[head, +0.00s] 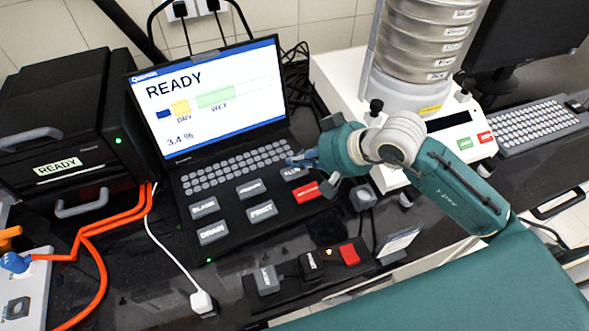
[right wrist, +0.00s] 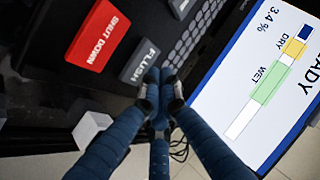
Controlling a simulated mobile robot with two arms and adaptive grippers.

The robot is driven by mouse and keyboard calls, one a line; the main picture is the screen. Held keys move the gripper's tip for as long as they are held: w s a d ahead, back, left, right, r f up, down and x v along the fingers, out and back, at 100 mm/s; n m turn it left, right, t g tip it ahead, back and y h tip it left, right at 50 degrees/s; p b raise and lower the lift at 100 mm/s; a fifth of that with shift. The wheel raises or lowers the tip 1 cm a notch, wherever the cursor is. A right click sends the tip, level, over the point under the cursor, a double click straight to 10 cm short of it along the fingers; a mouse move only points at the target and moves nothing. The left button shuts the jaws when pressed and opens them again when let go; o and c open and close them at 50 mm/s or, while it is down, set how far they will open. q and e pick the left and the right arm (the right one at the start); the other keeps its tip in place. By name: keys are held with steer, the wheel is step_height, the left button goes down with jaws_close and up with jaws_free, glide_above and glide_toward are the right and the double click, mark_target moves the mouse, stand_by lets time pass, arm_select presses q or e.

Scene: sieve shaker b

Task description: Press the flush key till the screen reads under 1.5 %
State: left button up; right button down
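The laptop-like console shows READY and 3.4 % on its screen (head: 215,100). The screen also shows in the right wrist view (right wrist: 262,80), with the WET and DRY bars. The grey flush key (right wrist: 140,62) sits beside the red SHUT DOWN key (right wrist: 98,35); in the head view the flush key (head: 292,174) is partly covered by my right gripper (head: 301,158). The blue fingers of my right gripper (right wrist: 160,92) are drawn together with nothing between them. Their tips are close to the flush key's edge; I cannot tell whether they touch. My left gripper is not in view.
Other grey keys, such as DRAIN (head: 213,233), lie on the console. A small switch box (head: 310,268) with a red button stands in front. A sieve shaker (head: 425,50) stands behind my right arm. A black READY machine (head: 60,120) and orange cables (head: 95,255) are at left.

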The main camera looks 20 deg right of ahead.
mark_target(298, 171)
steer(key=shift+f, duration=0.1)
stand_by(0.7)
steer(key=shift+f+b, duration=0.35)
steer(key=shift+b, duration=0.55)
steer(key=shift+f+b, duration=0.45)
steer(key=shift+b, duration=0.25)
stand_by(0.4)
steer(key=shift+r, duration=0.1)
stand_by(0.4)
steer(key=shift+r, duration=0.75)
steer(key=shift+r+p, duration=1.15)
steer(key=shift+r, duration=1.4)
